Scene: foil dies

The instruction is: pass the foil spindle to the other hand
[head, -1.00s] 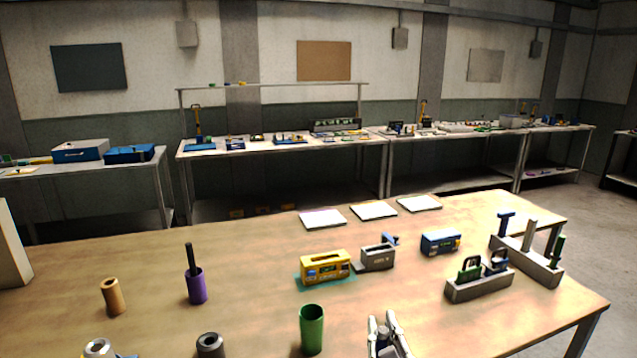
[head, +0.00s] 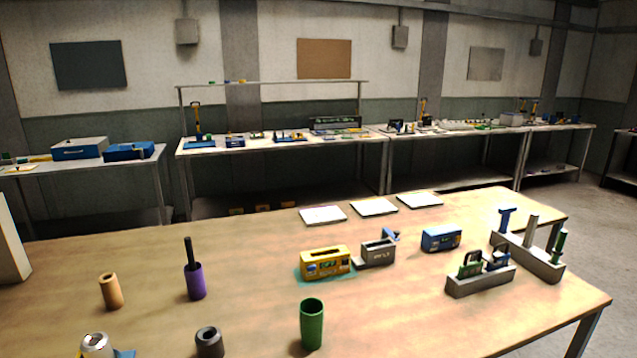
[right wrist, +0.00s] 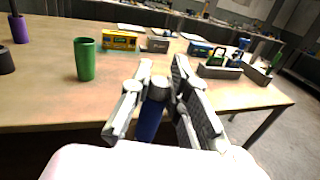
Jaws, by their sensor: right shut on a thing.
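My right gripper (right wrist: 160,78) is in the right wrist view, over the near edge of the table, and is shut on a dark blue rod with a grey round end. The rod appears to be the foil spindle (right wrist: 149,122); its lower part is hidden by the gripper. My left gripper is not in view in either frame.
On the wooden table (head: 250,265) stand a green cup (head: 312,325), a purple holder (head: 195,282), a tan tube (head: 109,292), a dark ring (head: 208,342) and a silver cylinder (head: 95,346). A yellow box (head: 325,262) and grey racks (head: 480,281) stand farther right. The front right is clear.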

